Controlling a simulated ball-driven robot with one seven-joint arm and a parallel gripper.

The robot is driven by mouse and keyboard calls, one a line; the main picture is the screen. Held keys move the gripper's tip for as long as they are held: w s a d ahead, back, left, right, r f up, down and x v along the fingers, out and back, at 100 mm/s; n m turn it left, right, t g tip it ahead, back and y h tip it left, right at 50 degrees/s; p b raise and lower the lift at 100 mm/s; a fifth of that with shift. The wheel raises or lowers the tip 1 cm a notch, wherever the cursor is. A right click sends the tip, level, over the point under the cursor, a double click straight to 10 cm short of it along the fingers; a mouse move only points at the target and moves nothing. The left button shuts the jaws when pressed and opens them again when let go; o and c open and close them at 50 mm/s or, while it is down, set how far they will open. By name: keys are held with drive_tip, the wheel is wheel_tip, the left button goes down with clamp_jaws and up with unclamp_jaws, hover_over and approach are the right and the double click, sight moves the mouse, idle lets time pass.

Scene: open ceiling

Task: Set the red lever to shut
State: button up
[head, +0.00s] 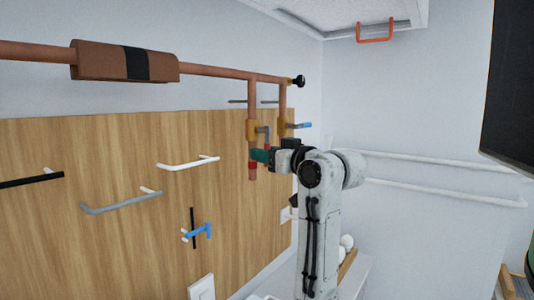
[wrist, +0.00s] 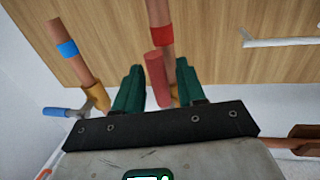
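The red lever (wrist: 157,80) shows in the wrist view between the two green fingers of my gripper (wrist: 157,72). The fingers are apart, one on each side of it, with narrow gaps visible. The lever runs roughly along its copper pipe, which carries a red band (wrist: 162,35). In the head view my gripper (head: 259,155) is at the lower part of the left vertical pipe (head: 252,103) and hides much of the lever. A yellow valve body (head: 251,130) sits above it. I cannot tell whether a finger touches the lever.
A second valve with a blue lever (head: 303,125) sits on the right vertical pipe (head: 283,103); its lever sticks out sideways, and the blue lever (wrist: 56,112) also shows in the wrist view. A wooden panel (head: 130,150) with white, grey and black handles stands behind.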

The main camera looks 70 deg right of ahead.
clamp_jaws()
idle(0.4)
drive_tip(key=shift+w, duration=0.1)
